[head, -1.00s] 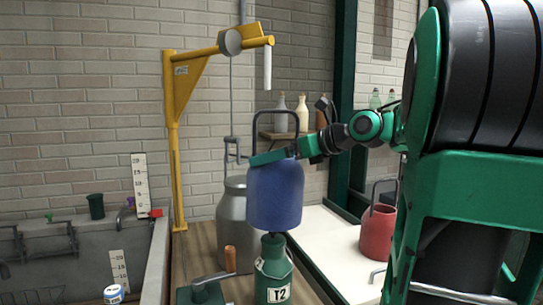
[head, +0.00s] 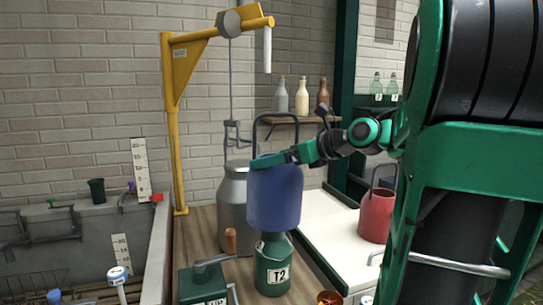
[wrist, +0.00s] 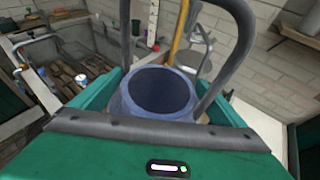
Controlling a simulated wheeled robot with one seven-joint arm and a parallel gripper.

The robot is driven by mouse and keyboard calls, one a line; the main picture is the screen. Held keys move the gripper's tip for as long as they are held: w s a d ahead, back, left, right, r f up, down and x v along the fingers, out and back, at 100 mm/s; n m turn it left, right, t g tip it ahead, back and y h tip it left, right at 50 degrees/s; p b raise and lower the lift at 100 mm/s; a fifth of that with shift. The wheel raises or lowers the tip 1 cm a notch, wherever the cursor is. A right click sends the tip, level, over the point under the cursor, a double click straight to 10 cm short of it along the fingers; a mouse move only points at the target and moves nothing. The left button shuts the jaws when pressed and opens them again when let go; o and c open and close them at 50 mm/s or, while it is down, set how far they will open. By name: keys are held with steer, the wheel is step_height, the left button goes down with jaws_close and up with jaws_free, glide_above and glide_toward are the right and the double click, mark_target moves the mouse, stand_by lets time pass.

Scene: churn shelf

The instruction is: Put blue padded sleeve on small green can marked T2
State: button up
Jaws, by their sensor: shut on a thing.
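The blue padded sleeve (head: 274,198), a blue cylinder with a tall dark loop handle, hangs upright over the small green can marked T2 (head: 273,272). My gripper (head: 272,159) is shut on the sleeve's upper part. In the wrist view, the sleeve's open top (wrist: 160,92) lies between my green jaws, with its handle rising on both sides. The sleeve's lower edge overlaps the can's top in the head view and hides its neck. The can's shoulder and T2 label show below. I cannot tell whether they touch.
A grey metal churn (head: 233,205) stands close behind, under a yellow hoist (head: 178,90). A green box with a lever (head: 203,284) is just left of the can. A red can (head: 377,215) stands on the white counter (head: 325,225). A trough (head: 75,235) lies left.

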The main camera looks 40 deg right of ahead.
steer(key=shift+f, duration=2.85)
steer(key=shift+f, duration=5.2)
step_height(320, 180, down, 7)
